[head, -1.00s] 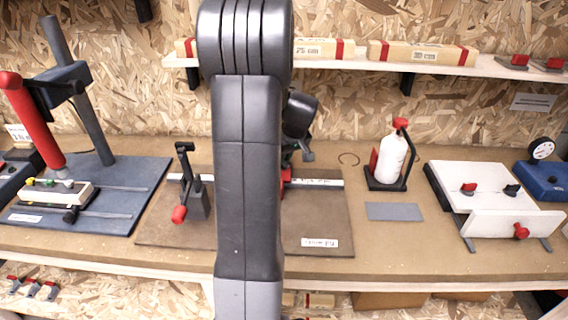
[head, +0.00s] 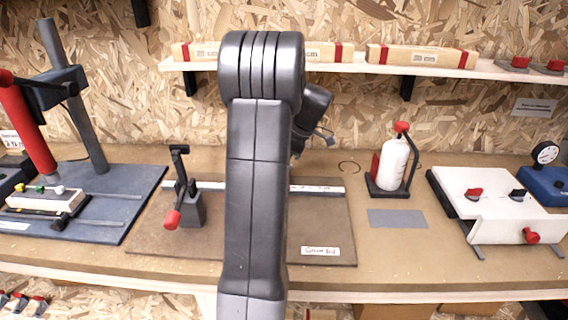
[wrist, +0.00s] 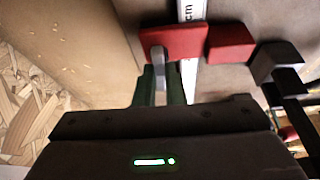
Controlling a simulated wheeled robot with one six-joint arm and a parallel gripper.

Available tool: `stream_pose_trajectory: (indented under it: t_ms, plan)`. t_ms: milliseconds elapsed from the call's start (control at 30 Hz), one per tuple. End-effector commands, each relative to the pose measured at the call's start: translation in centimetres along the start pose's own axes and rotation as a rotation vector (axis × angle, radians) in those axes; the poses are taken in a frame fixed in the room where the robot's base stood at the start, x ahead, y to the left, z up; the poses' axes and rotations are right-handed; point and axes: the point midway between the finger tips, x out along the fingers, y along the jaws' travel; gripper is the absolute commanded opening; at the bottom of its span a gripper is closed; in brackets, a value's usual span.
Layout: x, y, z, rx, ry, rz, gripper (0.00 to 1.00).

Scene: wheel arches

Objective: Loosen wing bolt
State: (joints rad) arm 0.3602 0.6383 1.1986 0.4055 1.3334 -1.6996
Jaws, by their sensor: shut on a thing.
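In the wrist view a red block (wrist: 200,42) lies across the white ruler strip (wrist: 188,75). A grey upright piece, apparently the wing bolt (wrist: 159,56), stands at the red block's left part. My gripper (wrist: 160,88) reaches up from the bottom of that view, and its jaws are shut on this piece; the exact contact is partly hidden by the dark gripper body. In the head view my arm covers the middle of the bench, so the bolt and the jaws are hidden there. The same ruler strip (head: 318,188) shows to the right of my arm.
A black clamp with a red handle (head: 172,219) stands left of my arm on the brown board (head: 320,225); it also appears close by in the wrist view (wrist: 277,62). A white bottle (head: 394,163) and white fixture (head: 475,195) stand right. A grey plate (head: 397,218) lies flat.

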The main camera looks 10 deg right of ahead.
Motion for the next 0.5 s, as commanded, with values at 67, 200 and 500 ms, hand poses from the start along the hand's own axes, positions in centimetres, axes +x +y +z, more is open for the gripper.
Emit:
stream_pose_trajectory:
  t_ms: [67, 200, 500]
  plan:
    - [0.33, -0.08, 0.15, -0.046, -0.001, -0.028, 0.00]
    - [0.37, -0.05, 0.16, -0.117, 0.000, -0.058, 0.00]
    - [0.41, -0.06, 0.18, -0.196, -0.001, -0.092, 0.00]
